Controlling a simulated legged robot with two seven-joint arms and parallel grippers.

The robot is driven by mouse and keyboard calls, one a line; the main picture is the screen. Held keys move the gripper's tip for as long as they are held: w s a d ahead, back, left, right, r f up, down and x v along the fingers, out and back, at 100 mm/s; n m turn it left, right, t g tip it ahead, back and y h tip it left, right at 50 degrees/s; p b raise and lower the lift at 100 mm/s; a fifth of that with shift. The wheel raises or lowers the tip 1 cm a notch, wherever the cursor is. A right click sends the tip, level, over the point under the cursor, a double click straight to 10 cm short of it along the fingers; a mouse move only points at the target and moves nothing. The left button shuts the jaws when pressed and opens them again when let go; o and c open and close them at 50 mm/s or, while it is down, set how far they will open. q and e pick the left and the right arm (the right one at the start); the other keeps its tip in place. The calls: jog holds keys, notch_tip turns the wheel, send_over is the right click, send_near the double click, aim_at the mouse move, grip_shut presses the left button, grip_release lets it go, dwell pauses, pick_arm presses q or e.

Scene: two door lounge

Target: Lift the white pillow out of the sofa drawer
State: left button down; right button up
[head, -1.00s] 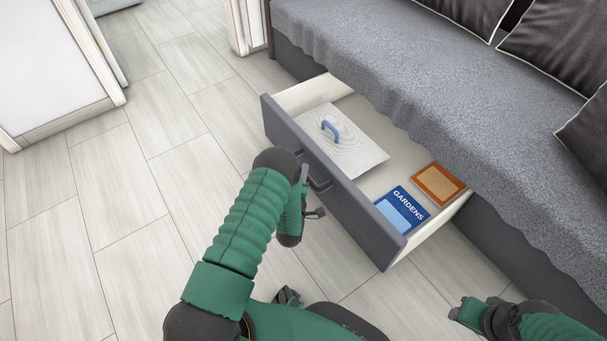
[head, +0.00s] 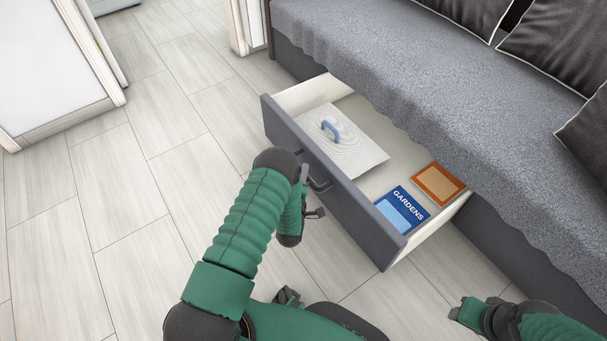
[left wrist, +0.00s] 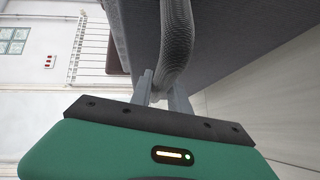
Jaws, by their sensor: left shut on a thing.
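The white pillow (head: 352,160) lies flat in the open sofa drawer (head: 335,205), toward its left end. A blue loop handle (head: 331,132) stands up from the pillow. My left gripper (head: 311,193) is at the drawer's grey front, outside the drawer and apart from the pillow. In the left wrist view its fingers (left wrist: 162,92) are shut on the curved drawer handle (left wrist: 178,40). My right gripper (head: 463,312) is low at the right, above the floor near the sofa. Whether it is open or shut is unclear.
A blue "Gardens" book (head: 402,210) and an orange-brown book (head: 438,185) lie at the drawer's right end. The sofa (head: 430,85), with dark cushions (head: 560,45), overhangs the drawer's back. Pale floor (head: 130,200) is clear to the left. A white cabinet or door (head: 50,65) stands upper left.

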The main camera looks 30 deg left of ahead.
pick_arm(q)
jog(key=shift+s+a+f+p, duration=0.15)
jog(key=shift+s+p, duration=0.2)
jog(key=shift+s, duration=0.15)
jog(key=shift+s+a+f+p, duration=0.1)
jog(key=shift+s+f+p, duration=0.05)
jog(key=shift+s+p, duration=0.25)
jog(key=c, duration=1.3)
grip_release()
jog(key=shift+s, duration=0.1)
jog(key=shift+o, duration=0.2)
jog(key=shift+r, duration=0.1)
jog(key=shift+r, duration=0.1)
jog(key=p+v, duration=1.3)
jog(key=v, duration=0.3)
jog(key=shift+s, duration=0.3)
